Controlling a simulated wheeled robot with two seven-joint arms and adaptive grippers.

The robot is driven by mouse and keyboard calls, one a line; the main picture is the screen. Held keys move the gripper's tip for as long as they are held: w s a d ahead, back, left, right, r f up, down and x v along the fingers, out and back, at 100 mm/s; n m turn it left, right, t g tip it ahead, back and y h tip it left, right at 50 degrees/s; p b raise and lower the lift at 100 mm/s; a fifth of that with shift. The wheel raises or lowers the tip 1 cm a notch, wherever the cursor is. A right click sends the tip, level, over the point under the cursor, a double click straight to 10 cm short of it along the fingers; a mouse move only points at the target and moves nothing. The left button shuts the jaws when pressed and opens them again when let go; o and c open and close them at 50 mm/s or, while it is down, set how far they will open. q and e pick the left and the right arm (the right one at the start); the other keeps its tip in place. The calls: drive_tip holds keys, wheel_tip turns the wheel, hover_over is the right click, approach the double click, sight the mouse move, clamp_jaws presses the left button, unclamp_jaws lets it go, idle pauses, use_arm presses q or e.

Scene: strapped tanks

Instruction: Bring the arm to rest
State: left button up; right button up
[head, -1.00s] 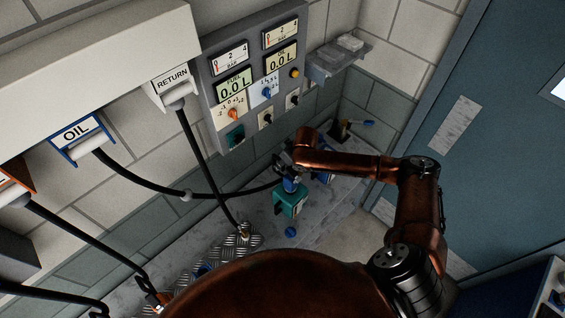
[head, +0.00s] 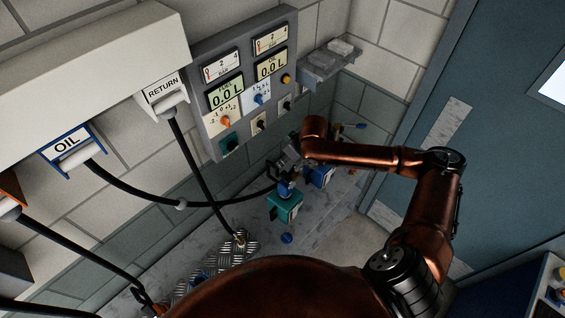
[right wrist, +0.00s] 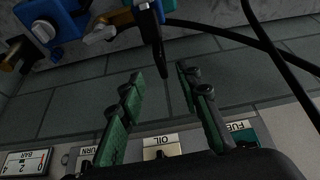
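My right arm (head: 380,158) is copper and reaches in from the lower right of the head view, bent at the elbow. Its gripper (head: 290,160) is above the teal box (head: 286,208), which has a blue fitting (head: 284,190) and a black hose on top. In the right wrist view the two green-padded fingers (right wrist: 160,78) are apart with nothing between them. A black hose end (right wrist: 153,40) and a blue body (right wrist: 62,22) lie beyond the fingertips. My left gripper is not in view.
A gauge panel (head: 212,128) is on the wall, with OIL (head: 70,148) and RETURN (head: 163,92) hose holders left of it. A small shelf (head: 325,62) sticks out at the right. A blue box (head: 320,177) stands beside the teal one. A door (head: 500,130) is at the right.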

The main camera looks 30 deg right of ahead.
drive_tip(key=shift+s+r, duration=0.1)
drive_tip(key=shift+r, duration=0.05)
idle(0.4)
drive_tip(key=s+a+f+n+y, duration=0.1)
drive_tip(key=s+a+f+y, duration=0.1)
drive_tip(key=s+a+f, duration=0.9)
drive_tip(key=s+d+f+m+h, duration=0.25)
drive_tip(key=s+d, duration=0.45)
drive_tip(key=s, duration=0.4)
drive_tip(key=s+d+f+m+h, duration=0.1)
drive_tip(key=s+d+m+h, duration=0.15)
drive_tip(key=s+d, duration=0.65)
drive_tip(key=s+a+f+g+b, duration=0.15)
drive_tip(key=f+b, duration=0.45)
drive_tip(key=f, duration=1.5)
drive_tip(key=s+a+f+g+b, duration=0.15)
drive_tip(key=f+b, duration=0.55)
drive_tip(key=f, duration=1.5)
drive_tip(key=s+f+b, duration=0.5)
drive_tip(key=s+f, duration=0.4)
drive_tip(key=f, duration=0.4)
drive_tip(key=s+f+y+b, duration=0.1)
drive_tip(key=s+f+b, duration=0.4)
drive_tip(key=s+f, duration=0.5)
wheel_tip(320, 180, down, 4)
drive_tip(key=shift+s+f+n, duration=0.1)
drive_tip(key=shift+s+n, duration=0.2)
drive_tip(key=shift+n, duration=0.1)
